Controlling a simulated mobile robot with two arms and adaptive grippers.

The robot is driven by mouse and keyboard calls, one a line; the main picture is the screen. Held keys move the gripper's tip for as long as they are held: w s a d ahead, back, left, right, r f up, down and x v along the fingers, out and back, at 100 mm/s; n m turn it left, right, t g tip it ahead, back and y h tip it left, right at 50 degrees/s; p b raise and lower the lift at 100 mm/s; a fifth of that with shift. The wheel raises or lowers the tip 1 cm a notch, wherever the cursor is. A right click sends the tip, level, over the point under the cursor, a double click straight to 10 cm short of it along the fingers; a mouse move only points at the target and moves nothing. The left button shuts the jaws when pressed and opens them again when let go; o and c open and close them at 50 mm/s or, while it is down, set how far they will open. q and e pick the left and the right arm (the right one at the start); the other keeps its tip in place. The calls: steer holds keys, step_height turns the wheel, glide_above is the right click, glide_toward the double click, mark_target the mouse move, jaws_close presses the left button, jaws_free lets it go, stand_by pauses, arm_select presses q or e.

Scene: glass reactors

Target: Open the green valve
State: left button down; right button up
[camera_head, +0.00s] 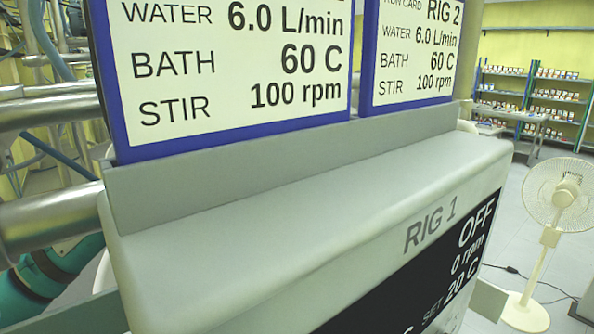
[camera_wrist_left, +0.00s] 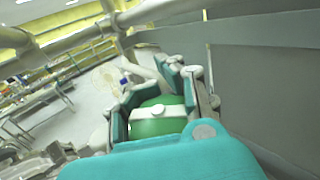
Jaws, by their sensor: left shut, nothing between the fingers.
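My left gripper (camera_wrist_left: 165,75) shows in the left wrist view, teal and grey, and is shut with nothing held. A bright green rounded piece (camera_wrist_left: 160,128) with a pale bar across it shows between the finger links. I cannot tell whether it is the green valve or how far it is from the fingers. No green valve shows clearly in the head view. The big grey RIG 1 housing (camera_head: 300,205) hides what lies below and behind it. My right gripper is in neither view.
Two blue-framed run cards, a left one (camera_head: 230,65) and a RIG 2 one (camera_head: 415,50), stand behind the housing. Metal pipes (camera_head: 50,215) run at the left. A fan (camera_head: 550,210) stands on the floor at the right. A grey wall (camera_wrist_left: 265,85) lies close right of the left gripper.

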arm_select(q)
steer(key=shift+w+r+n+t, duration=0.1)
steer(key=shift+n+t, duration=0.2)
steer(key=shift+t, duration=0.2)
steer(key=shift+w+a+f+n+t+y+b, duration=0.1)
steer(key=shift+w+a+n+t+y+b, duration=0.4)
steer(key=shift+n+t+y+b, duration=3.4)
steer(key=shift+w+a+f+n+t+h+b, duration=0.2)
steer(key=shift+w+n+t+b, duration=0.95)
steer(key=shift+b, duration=5.6)
steer(key=shift+w+a+n+t+y+b, duration=0.35)
steer(key=shift+n+t+y+b, duration=1.4)
steer(key=shift+t+b, duration=2.55)
steer(key=shift+s+a+g+b, duration=0.1)
steer(key=shift+g+b, duration=0.95)
steer(key=shift+y, duration=0.25)
steer(key=c, duration=1.5)
jaws_free()
steer(key=shift+s+a+r, duration=0.15)
steer(key=shift+s+a, duration=0.05)
steer(key=o, duration=0.6)
steer(key=shift+c, duration=0.2)
steer(key=shift+r, duration=0.1)
